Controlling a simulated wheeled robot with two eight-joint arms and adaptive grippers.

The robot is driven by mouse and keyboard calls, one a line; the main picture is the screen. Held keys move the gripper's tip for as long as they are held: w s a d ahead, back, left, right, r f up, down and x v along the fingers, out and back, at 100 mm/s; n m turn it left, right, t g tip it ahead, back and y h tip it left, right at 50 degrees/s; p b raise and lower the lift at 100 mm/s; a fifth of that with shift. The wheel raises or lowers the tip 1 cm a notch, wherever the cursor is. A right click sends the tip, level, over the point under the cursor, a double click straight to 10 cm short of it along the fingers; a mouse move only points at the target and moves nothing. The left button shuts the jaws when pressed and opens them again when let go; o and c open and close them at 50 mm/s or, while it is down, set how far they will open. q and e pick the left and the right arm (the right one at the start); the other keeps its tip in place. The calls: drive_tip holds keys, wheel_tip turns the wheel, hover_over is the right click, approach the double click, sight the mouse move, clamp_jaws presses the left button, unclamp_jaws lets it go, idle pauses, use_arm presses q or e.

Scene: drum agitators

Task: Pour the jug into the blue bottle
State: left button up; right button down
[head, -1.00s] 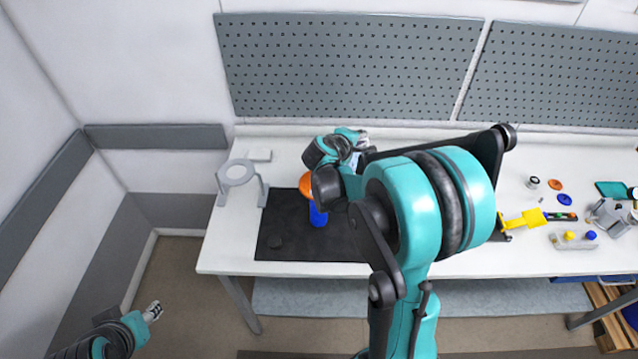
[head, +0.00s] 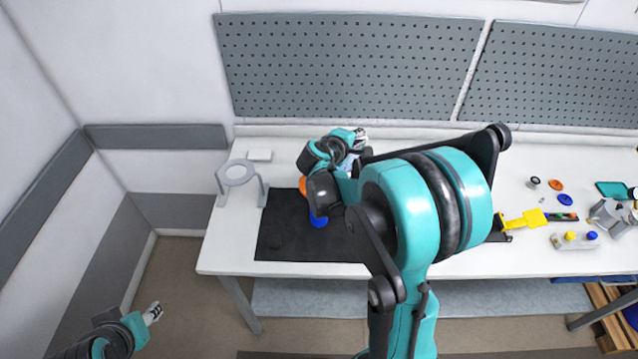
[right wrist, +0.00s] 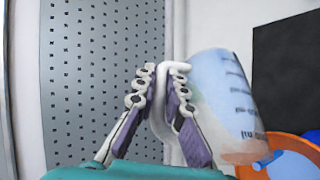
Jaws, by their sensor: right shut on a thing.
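The blue bottle (head: 318,221) stands on the black mat, its upper part hidden behind my right arm. An orange funnel (head: 303,185) shows in part above it; in the right wrist view the funnel (right wrist: 306,150) has a blue patch inside. My right gripper (right wrist: 160,88) is shut on the handle of the jug (right wrist: 222,92), a translucent bluish vessel with dark graduation marks. The jug is tilted, its lower end in the picture beside and over the funnel's rim. In the head view the jug is mostly hidden by my arm. My left gripper (head: 153,312) hangs empty off the table.
The black mat (head: 290,245) lies on the white table. A grey ring stand (head: 238,174) stands at its left and a small white block (head: 260,155) behind. A yellow tool (head: 524,220), caps and a grey device (head: 608,214) lie at the right. A pegboard (head: 345,65) rises behind.

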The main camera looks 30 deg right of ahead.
drive_tip(key=shift+a, duration=0.1)
drive_tip(key=shift+s+r, duration=0.1)
drive_tip(key=shift+r, duration=0.05)
drive_tip(key=shift+a, duration=0.25)
drive_tip(key=shift+r, duration=0.1)
drive_tip(key=shift+a+r+h, duration=0.1)
drive_tip(key=shift+a+h, duration=0.05)
drive_tip(key=shift+h, duration=0.15)
drive_tip(key=shift+a+b, duration=0.1)
drive_tip(key=shift+b, duration=0.2)
drive_tip(key=shift+a, duration=0.2)
drive_tip(key=shift+r, duration=0.15)
